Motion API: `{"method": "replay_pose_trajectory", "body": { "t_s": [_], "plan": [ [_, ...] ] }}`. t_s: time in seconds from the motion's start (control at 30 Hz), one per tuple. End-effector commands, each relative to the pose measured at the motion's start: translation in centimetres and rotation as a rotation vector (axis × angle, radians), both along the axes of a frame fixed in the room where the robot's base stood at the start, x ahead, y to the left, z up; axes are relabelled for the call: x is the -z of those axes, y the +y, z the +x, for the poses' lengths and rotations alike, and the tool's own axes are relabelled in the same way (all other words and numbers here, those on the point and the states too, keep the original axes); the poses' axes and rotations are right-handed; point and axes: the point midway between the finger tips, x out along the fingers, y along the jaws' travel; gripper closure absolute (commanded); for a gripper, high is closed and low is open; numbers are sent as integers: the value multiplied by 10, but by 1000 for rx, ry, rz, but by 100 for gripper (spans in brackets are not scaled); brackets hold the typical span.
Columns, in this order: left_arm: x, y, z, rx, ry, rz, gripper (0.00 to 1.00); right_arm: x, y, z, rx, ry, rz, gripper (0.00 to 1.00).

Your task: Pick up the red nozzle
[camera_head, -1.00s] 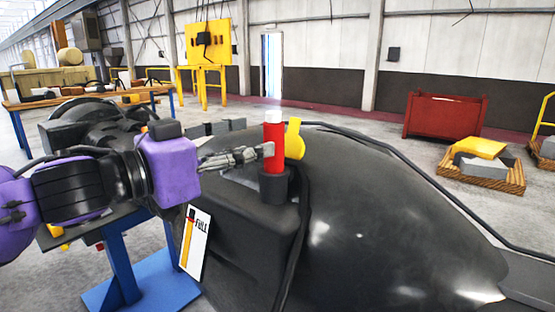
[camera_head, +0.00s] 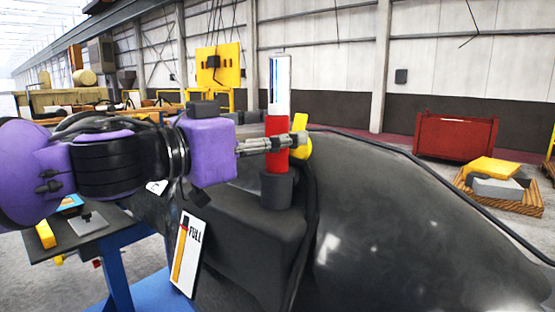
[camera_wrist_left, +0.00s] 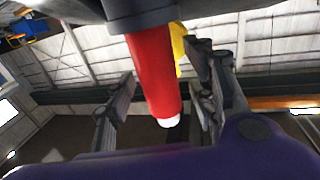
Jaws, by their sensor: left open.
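The red nozzle (camera_head: 276,156) stands upright in a black socket (camera_head: 276,192) on a dark machine. In the left wrist view the red nozzle (camera_wrist_left: 153,75) appears upside down with its white tip pointing down. My left gripper (camera_head: 290,141) reaches in level from the left at the nozzle's upper part, with one finger passing across its front. In the left wrist view the open left gripper (camera_wrist_left: 162,92) has a finger on each side of the nozzle, with visible gaps. My right gripper is not in view.
A yellow lever (camera_head: 301,137) stands close behind the nozzle, to its right. A black hose (camera_head: 310,190) runs down beside the socket. A "FULL" gauge plate (camera_head: 187,254) is on the machine's front. A red bin (camera_head: 455,136) and a pallet (camera_head: 500,197) stand at right.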

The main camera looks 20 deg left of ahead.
Motion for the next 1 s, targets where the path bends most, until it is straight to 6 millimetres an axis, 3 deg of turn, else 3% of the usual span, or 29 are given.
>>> {"method": "replay_pose_trajectory", "body": {
  "t_s": [0.03,0.4,0.67,1.0],
  "plan": [
    [0,0,0,0,0,0,50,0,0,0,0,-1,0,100],
    [-1,0,0,0,-2,0,95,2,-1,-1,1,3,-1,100],
    [-6,0,0,0,-3,-1,95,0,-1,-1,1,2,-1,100],
    [-71,0,-2,0,-9,1,95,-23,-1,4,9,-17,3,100]
  ]
}}
